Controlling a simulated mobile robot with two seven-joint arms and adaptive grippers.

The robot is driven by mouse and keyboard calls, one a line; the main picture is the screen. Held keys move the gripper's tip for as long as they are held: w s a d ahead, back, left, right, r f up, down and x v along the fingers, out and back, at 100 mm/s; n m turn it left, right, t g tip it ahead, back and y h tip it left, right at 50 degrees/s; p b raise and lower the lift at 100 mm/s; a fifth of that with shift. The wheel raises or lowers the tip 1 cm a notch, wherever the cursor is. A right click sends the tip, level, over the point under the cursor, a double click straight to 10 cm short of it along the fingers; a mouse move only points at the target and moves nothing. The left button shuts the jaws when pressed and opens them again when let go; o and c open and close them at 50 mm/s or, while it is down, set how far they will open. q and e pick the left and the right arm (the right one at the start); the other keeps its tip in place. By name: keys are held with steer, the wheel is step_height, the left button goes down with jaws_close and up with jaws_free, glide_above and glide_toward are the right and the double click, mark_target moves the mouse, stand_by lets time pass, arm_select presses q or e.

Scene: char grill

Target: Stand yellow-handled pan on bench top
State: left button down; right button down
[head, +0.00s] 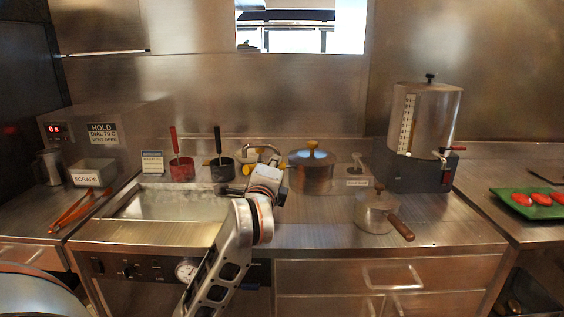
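A pale, round pan-like thing (246,154) with yellow parts (248,169) shows at the back of the bench top, left of the large pot. It is small and partly hidden by my arm, so whether it stands on the bench or is held is unclear. My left gripper (264,150) is right beside it, at the end of the arm rising from the lower middle. Its fingers are too small and overlapped to show if they are open or shut. The steel bench top (300,232) is bare in front. My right gripper is out of view.
A lidded pot (312,174) stands just right of my gripper. A small brown-handled pot (376,213) stands further right, before an urn (425,118). Red (181,169) and black (221,170) containers stand left, behind a sunken basin (170,205).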

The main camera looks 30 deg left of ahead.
arm_select(q)
step_height(320, 180, down, 13)
steer(key=b, duration=0.1)
steer(key=shift+f, duration=0.15)
stand_by(0.3)
steer(key=shift+b, duration=0.3)
steer(key=c, duration=2)
jaws_free()
steer(key=shift+f, duration=0.35)
steer(key=shift+c, duration=0.2)
steer(key=shift+o, duration=0.6)
steer(key=shift+r, duration=0.15)
